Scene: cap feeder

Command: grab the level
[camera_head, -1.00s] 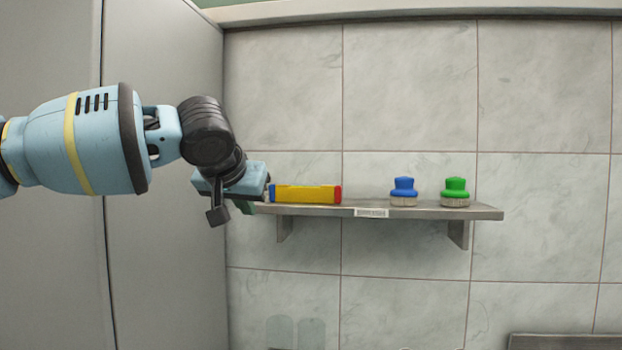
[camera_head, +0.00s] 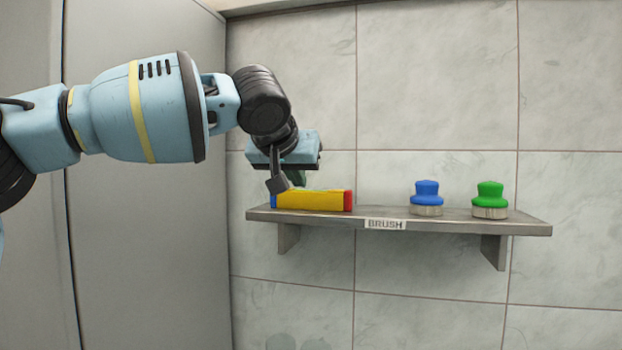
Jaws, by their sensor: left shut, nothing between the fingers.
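The level (camera_head: 320,201) is a yellow bar with a red right end and a blue left end. It lies along the left part of the wall shelf in the head view. My left gripper (camera_head: 287,181) is at the level's left part, its fingers pointing down. It is shut with nothing held. A dark finger overlaps the level's left end in the picture and partly hides it; I cannot tell whether they touch. My right gripper is not in view.
The grey shelf (camera_head: 465,223) carries a label reading BRUSH (camera_head: 385,224). A blue-topped brush (camera_head: 426,190) and a green-topped brush (camera_head: 490,195) stand on its right part. Bare shelf lies between the level and the blue brush. A grey panel stands at left.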

